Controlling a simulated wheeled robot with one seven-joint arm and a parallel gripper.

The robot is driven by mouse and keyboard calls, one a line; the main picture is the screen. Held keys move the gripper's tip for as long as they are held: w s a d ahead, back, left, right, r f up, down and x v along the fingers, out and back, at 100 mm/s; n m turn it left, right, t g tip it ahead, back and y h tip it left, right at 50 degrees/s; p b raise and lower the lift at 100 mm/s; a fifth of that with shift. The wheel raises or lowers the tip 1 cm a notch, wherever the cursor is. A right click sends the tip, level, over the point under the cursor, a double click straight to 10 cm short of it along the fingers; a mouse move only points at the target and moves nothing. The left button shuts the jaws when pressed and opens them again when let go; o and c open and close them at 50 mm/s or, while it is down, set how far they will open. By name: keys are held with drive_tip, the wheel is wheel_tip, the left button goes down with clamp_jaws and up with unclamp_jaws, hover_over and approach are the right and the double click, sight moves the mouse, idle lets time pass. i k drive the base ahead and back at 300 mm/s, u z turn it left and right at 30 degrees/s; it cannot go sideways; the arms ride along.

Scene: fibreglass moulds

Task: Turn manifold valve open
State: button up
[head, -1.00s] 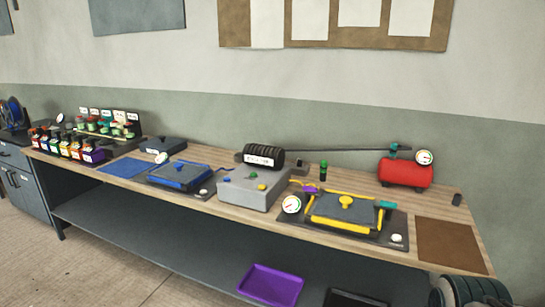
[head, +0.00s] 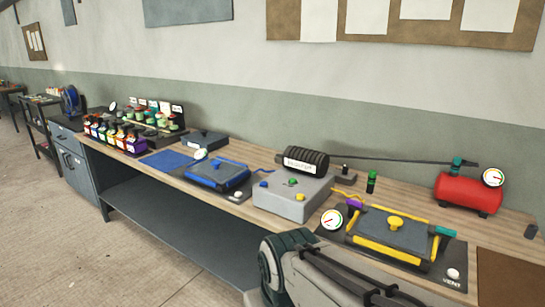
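No part is clearly labelled as the manifold valve, so I cannot tell which it is. A small dark fitting with an upright stem (head: 345,174) stands on the bench by the hose line. Beside it is a green-capped dark post (head: 372,182). A teal valve (head: 457,163) sits on top of the red tank (head: 468,194); a smaller teal part (head: 444,231) is at the right of the yellow-clamped mould (head: 394,229). Their turn positions are too small to read. My arm shows at the bottom, in front of the bench; my gripper is not in view.
The wooden bench (head: 415,187) runs along the wall. It holds a grey box (head: 293,199), a labelled black ribbed cylinder (head: 306,160), a blue mould (head: 216,174), round gauges (head: 332,219) and coloured bottles (head: 112,135). Open floor (head: 90,240) lies at lower left.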

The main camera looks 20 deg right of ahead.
sight(345, 169)
drive_tip(key=u, duration=0.15)
drive_tip(key=i, duration=1.15)
drive_tip(key=z, duration=1)
drive_tip(key=i, duration=0.9)
drive_tip(key=z, duration=1)
